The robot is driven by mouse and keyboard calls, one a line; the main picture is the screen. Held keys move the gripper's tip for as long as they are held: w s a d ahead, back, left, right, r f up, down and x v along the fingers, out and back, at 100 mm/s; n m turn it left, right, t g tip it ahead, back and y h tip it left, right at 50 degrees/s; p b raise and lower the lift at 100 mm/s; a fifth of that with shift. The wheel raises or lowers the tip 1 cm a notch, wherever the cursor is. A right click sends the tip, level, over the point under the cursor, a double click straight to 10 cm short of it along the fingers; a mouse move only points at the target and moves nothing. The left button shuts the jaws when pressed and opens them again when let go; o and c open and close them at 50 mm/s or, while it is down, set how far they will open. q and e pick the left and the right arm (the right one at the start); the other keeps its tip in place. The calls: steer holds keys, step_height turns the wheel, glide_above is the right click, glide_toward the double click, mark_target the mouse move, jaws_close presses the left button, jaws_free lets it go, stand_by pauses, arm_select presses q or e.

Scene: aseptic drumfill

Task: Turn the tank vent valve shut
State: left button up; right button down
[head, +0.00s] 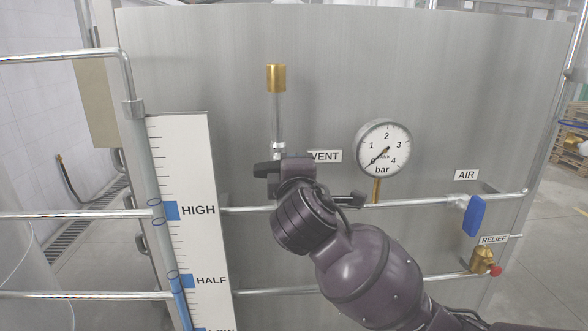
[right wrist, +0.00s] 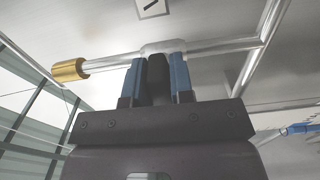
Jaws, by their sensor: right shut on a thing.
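The vent pipe (head: 278,115) rises upright on the tank front, with a brass cap (head: 276,78) on top. The VENT label (head: 327,156) is right of it. My right gripper (head: 272,171) is at the vent valve, low on this pipe, and hides most of it in the head view. In the right wrist view the gripper (right wrist: 158,82) is shut on the dark valve handle (right wrist: 157,78), one blue finger on each side. The handle stands about square to the pipe (right wrist: 110,63) there, meeting it at the valve body (right wrist: 163,48). My left gripper is not in view.
A pressure gauge (head: 384,148) is close on the right, its needle near zero. Further right are the blue AIR valve handle (head: 475,216) and the brass RELIEF valve (head: 483,262). A level scale (head: 190,220) and horizontal pipes (head: 70,215) are on the left.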

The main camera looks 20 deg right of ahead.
steer(key=c, duration=1)
jaws_free()
steer(key=shift+s, duration=0.1)
steer(key=b+v, duration=0.1)
steer(key=v, duration=0.9)
steer(key=shift+s, duration=0.35)
steer(key=shift+a, duration=0.1)
